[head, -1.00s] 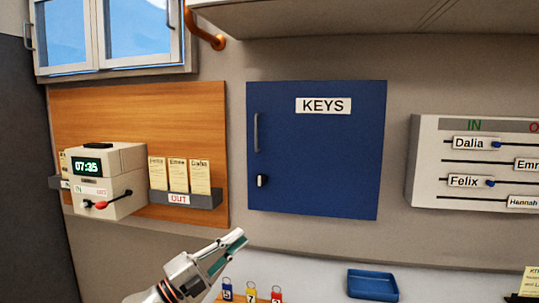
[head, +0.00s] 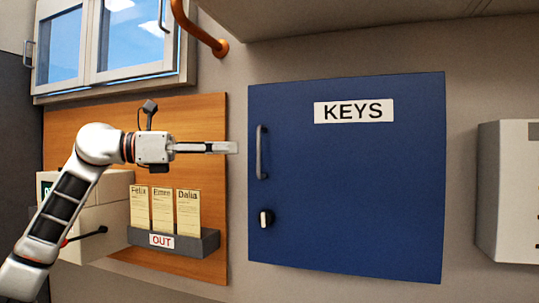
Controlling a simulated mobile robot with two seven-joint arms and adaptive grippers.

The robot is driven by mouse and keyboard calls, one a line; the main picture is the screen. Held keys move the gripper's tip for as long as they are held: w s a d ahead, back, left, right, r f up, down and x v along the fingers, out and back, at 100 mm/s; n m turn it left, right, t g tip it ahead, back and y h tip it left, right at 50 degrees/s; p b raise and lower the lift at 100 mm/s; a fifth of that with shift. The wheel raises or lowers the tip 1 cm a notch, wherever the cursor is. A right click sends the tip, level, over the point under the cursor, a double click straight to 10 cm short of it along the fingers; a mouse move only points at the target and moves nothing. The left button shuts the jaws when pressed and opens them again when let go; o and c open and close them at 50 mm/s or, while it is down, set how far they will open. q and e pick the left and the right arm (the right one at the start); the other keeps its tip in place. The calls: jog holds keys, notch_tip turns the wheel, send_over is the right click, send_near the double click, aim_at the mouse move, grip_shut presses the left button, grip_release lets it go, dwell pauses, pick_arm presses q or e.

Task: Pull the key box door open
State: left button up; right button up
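The blue key box door (head: 345,190) with its white KEYS label (head: 354,111) is shut on the wall. A grey vertical bar handle (head: 262,152) is near its left edge, and a small black and silver lock knob (head: 266,218) sits below the handle. My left gripper (head: 236,147) points right at handle height. Its tips end just left of the door's edge in the picture, apart from the handle. The fingers show edge-on, so their opening cannot be told. My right gripper is not in view.
An OUT card rack (head: 207,243) with several cards and a time clock (head: 98,225) partly behind my arm are at left. An orange pipe (head: 205,35) and a cabinet (head: 340,12) are above. The wall before the door is clear.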

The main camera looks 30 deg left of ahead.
aim_at(259, 171)
pick_arm(q)
jog(key=p+x, duration=0.1)
jog(key=x, duration=0.6)
jog(key=shift+d, duration=0.3)
